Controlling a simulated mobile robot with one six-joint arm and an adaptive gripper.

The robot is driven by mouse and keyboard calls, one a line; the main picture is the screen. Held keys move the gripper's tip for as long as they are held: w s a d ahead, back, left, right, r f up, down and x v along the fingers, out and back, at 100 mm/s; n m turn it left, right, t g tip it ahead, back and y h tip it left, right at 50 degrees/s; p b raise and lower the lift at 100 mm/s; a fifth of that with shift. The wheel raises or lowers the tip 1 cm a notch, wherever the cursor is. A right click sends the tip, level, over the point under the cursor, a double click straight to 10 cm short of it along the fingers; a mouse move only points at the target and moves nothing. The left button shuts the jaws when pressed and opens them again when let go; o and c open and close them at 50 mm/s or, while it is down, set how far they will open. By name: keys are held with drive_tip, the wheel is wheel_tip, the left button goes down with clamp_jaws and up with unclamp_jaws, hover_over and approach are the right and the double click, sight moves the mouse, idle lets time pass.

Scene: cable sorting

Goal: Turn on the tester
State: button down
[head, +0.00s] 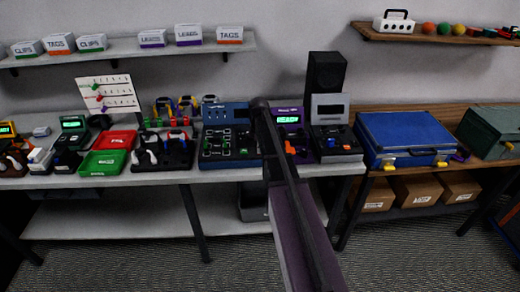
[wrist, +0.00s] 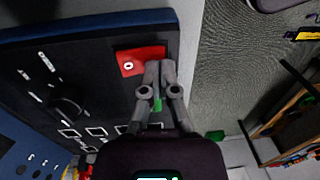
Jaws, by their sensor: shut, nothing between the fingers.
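The tester (head: 228,145) is a blue case with a dark panel, on the bench left of my arm in the head view. In the wrist view its dark panel (wrist: 95,75) fills the left side, with a black knob (wrist: 68,103) and white-outlined squares. A red plate (wrist: 130,62) with a white round mark sits near the panel's edge. My gripper (wrist: 160,66) is shut and empty, its fingertips over the lower right part of the red plate. They hide part of it; I cannot tell whether they touch. In the head view my arm hides the gripper and the tester's right side.
A purple device (head: 288,117) with a lit READY screen stands right of my arm, then a black-and-grey unit (head: 336,141) and a blue case (head: 404,137). Red (head: 115,140) and green (head: 103,163) trays lie left on the bench. A shelf (head: 130,48) with labelled boxes hangs above.

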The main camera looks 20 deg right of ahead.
drive_tip(key=shift+w+d+r, duration=0.1)
drive_tip(key=shift+d+r, duration=0.05)
drive_tip(key=shift+d, duration=0.05)
drive_tip(key=shift+w+d+r+p, duration=0.25)
drive_tip(key=shift+w+p, duration=0.1)
drive_tip(key=shift+w, duration=0.2)
drive_tip(key=shift+r, duration=0.15)
wheel_tip(320, 180, up, 14)
drive_tip(key=s+p, duration=0.1)
drive_tip(key=p, duration=1.3)
drive_tip(key=shift+s+a+f, duration=0.25)
drive_tip(key=shift+s, duration=0.05)
idle(0.5)
